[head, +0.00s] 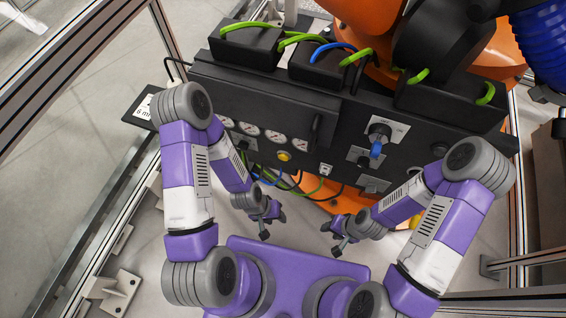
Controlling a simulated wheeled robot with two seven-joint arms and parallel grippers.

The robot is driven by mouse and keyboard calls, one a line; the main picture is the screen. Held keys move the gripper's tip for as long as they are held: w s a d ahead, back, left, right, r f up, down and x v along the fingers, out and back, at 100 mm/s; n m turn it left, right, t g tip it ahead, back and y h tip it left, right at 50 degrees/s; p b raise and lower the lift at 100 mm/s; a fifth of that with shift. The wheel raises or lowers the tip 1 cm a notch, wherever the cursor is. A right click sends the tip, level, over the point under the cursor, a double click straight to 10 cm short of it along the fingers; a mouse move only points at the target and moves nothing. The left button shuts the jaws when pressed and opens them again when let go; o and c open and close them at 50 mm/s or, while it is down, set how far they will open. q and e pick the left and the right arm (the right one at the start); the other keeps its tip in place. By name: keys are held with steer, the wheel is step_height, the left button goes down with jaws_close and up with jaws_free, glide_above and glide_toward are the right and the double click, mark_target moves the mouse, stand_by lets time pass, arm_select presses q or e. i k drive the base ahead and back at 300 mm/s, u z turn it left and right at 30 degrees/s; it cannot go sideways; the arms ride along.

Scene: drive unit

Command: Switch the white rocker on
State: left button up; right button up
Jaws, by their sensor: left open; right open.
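A small white rocker (325,169) sits low on the front of the black drive unit (340,140), near the middle of the head view. It is too small to tell which way it is tipped. My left gripper (264,226) is open and empty, below and to the left of the rocker. My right gripper (337,240) is open and empty, below the rocker and slightly to its right. Both grippers are apart from the panel and touch nothing that I can see.
The panel also carries a blue-handled switch (376,148), a yellow button (284,156) and several round gauges (273,136). Green and blue cables hang below it. An orange robot (370,18) stands behind. Metal frame posts (519,190) border both sides. Open space lies between my grippers.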

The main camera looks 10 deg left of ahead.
mark_target(324, 171)
steer(key=u, duration=1.75)
steer(key=k, duration=0.55)
steer(key=z, duration=1.55)
steer(key=i, duration=0.5)
steer(key=u, duration=0.4)
steer(key=k, duration=0.4)
steer(key=z, duration=0.75)
